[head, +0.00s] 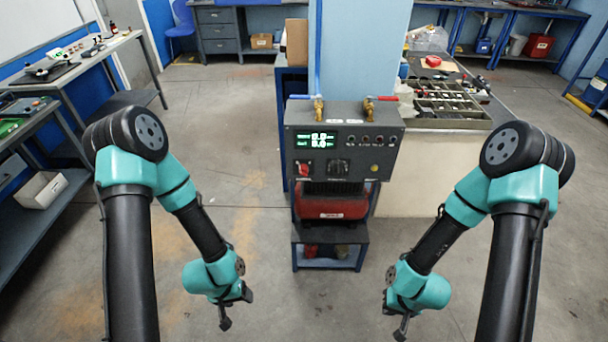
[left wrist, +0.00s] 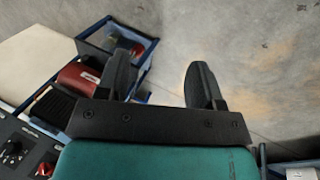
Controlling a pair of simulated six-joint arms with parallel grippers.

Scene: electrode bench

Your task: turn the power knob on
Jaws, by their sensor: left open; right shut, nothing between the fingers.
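The grey control box (head: 345,133) stands in the centre of the head view with a lit green display (head: 324,141). A red knob (head: 305,171), which looks like the power knob, is at its lower left, beside a black dial (head: 338,168). In the left wrist view the red knob (left wrist: 45,169) and black dial (left wrist: 14,150) show at the lower left edge. My left gripper (head: 236,308) is open and empty, low and left of the box, apart from it. My right gripper (head: 395,318) is shut and empty, low and right of the box. The knob's exact angle is too small to tell.
Two valves with a blue handle (head: 302,97) and a red handle (head: 387,98) stand on the box top. A red tank (head: 332,205) sits below on a blue-framed stand (head: 328,235). A bench with a parts tray (head: 448,106) is right. Floor between arms and stand is clear.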

